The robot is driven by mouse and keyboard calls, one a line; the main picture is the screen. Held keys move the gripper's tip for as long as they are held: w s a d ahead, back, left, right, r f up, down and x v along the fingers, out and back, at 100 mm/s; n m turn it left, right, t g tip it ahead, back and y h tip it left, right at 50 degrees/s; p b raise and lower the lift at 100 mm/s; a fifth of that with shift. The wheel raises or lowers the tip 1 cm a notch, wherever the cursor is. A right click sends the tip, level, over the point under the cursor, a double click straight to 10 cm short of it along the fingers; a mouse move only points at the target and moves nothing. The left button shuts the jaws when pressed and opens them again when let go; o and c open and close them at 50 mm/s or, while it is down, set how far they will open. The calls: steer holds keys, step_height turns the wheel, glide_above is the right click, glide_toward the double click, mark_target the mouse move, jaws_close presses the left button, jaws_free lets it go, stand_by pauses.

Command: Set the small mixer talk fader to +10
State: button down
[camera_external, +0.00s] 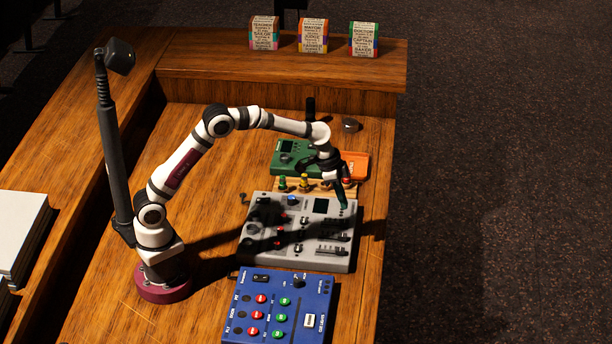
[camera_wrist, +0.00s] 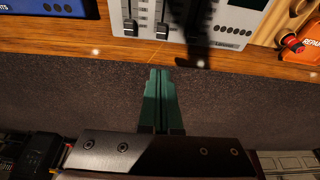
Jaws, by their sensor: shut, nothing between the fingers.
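The grey mixer (camera_external: 300,262) lies on the desk in front of my arm, with knobs, a small display and dark faders (camera_external: 331,250). In the wrist view its panel (camera_wrist: 205,12) shows at the top, with a left fader cap (camera_wrist: 131,27) and a right fader cap (camera_wrist: 162,30) near the lower ends of their slots. I cannot read which is the talk fader. My gripper (camera_external: 343,205) is over the mixer's far right part. Its green fingers (camera_wrist: 160,72) are shut and empty, appearing below the fader caps and apart from them. Part of the panel is in shadow.
A blue panel (camera_external: 238,318) with red and green buttons lies nearest the camera. Beyond the mixer are a wooden strip with coloured plugs (camera_external: 304,183), a green device (camera_external: 284,147) and an orange box (camera_external: 356,163). The desk's right edge is close by, with dark floor beyond.

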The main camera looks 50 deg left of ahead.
mark_target(331, 240)
steer(key=shift+w+d+f, duration=1.05)
steer(key=shift+d+f, duration=0.05)
steer(key=shift+d, duration=0.15)
steer(key=shift+f, duration=0.1)
steer(key=x, duration=0.9)
steer(key=shift+w+d+f, duration=0.15)
steer(key=shift+d+f, duration=0.05)
steer(key=shift+f, duration=0.15)
steer(key=shift+s+a, duration=1.15)
steer(key=shift+a, duration=0.1)
steer(key=shift+s+a, duration=0.2)
steer(key=shift+s, duration=0.05)
steer(key=s+a, duration=0.4)
steer(key=shift+s+a, duration=0.35)
